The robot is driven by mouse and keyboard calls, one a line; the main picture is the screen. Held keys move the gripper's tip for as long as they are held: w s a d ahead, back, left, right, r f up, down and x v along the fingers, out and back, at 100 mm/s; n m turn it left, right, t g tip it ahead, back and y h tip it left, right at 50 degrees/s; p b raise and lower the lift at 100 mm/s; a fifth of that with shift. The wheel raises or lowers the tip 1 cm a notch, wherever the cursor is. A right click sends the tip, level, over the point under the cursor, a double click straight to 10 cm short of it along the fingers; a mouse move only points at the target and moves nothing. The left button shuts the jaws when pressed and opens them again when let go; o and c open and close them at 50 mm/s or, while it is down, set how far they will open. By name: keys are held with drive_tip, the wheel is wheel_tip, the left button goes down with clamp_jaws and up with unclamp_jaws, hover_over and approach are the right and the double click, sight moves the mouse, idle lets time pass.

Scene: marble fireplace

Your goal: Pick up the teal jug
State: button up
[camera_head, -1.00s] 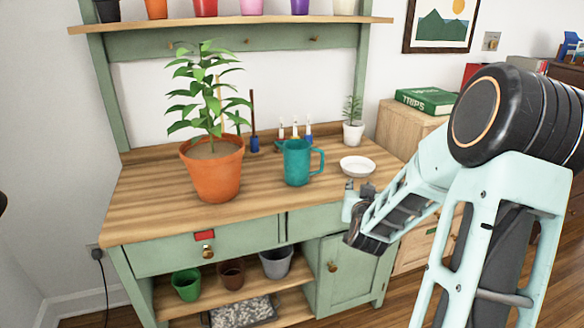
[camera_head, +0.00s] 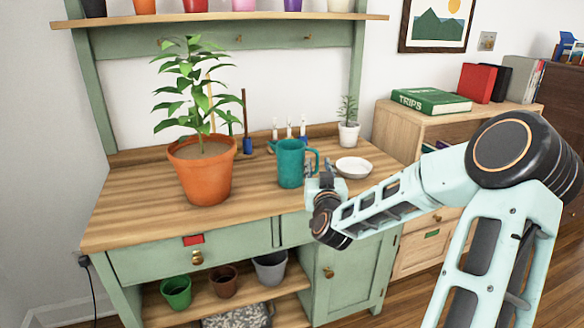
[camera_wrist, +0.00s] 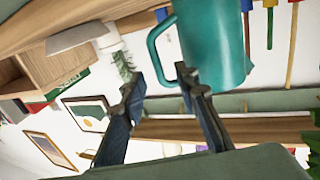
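The teal jug (camera_head: 290,164) stands upright on the wooden top of the green potting bench (camera_head: 130,207), with its handle on the right. In the wrist view the jug (camera_wrist: 212,45) shows large at upper centre, its handle toward the left. My gripper (camera_head: 320,172) is just right of the jug and in front of it, near the handle. In the wrist view the gripper (camera_wrist: 160,92) has its two fingers spread apart with nothing clasped. The right fingertip overlaps the lower end of the handle in that view; I cannot tell whether they touch.
A large orange potted plant (camera_head: 203,175) stands left of the jug. A white bowl (camera_head: 354,168) lies close to its right, with a small white-potted plant (camera_head: 348,132) behind. Small tools (camera_head: 289,135) stand behind the jug. The front left bench top is clear.

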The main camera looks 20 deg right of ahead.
sight(317, 160)
drive_tip(key=b+x, duration=0.1)
drive_tip(key=x, duration=0.2)
drive_tip(key=shift+w+d+f, duration=0.15)
drive_tip(key=shift+w, duration=0.1)
drive_tip(key=shift+w+d, duration=0.15)
drive_tip(key=shift+w, duration=0.5)
clamp_jaws()
drive_tip(key=shift+r, duration=0.2)
